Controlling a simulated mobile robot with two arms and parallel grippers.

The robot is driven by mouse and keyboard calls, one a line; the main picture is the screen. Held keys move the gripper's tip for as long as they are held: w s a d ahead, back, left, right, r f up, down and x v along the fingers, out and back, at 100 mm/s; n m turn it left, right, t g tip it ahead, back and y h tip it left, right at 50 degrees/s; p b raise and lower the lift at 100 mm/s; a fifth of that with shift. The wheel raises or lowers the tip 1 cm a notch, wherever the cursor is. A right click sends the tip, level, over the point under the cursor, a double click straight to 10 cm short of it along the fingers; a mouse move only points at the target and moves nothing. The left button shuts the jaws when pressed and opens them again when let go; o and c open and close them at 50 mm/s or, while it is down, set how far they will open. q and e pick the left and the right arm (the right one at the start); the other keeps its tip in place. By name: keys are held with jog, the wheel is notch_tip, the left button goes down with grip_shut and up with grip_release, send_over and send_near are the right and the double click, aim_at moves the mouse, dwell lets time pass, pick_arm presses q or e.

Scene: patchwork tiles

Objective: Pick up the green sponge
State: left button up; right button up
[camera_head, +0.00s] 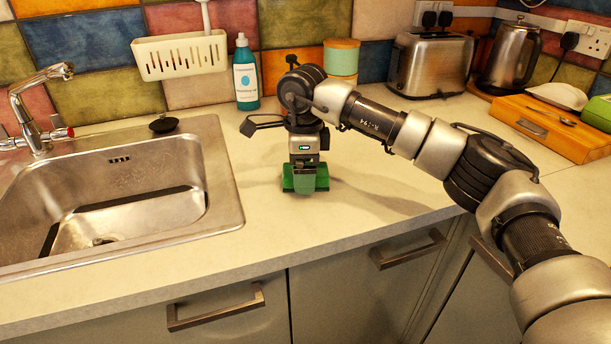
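The green sponge (322,181) lies on the pale countertop to the right of the sink. My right gripper (304,183) points straight down at the middle of the sponge, with a finger in front of its near side. The green shows on both sides of that finger. The far finger is hidden, so I cannot tell whether the gripper is closed on the sponge or only around it. The sponge seems to be at counter level. My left gripper is not in view.
The metal sink (130,190) with its tap (35,110) is on the left. A teal soap bottle (245,75), a round canister (341,60), a toaster (431,65) and a kettle (512,58) stand along the tiled wall. A wooden box (540,128) is at right. The counter front is clear.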

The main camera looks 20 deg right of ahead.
jog(key=shift+f, duration=0.5)
jog(key=c, duration=1)
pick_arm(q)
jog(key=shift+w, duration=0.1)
pick_arm(e)
jog(key=shift+r, duration=0.15)
jog(key=shift+r, duration=0.6)
notch_tip(320, 180, up, 3)
jog(key=shift+f, duration=0.1)
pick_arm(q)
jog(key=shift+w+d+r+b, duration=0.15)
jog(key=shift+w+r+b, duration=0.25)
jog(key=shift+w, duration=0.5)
pick_arm(e)
jog(key=s+r, duration=0.6)
jog(key=s, duration=0.5)
jog(key=shift+s+d+r, duration=0.15)
jog(key=shift+s+r, duration=0.2)
jog(key=shift+r, duration=0.05)
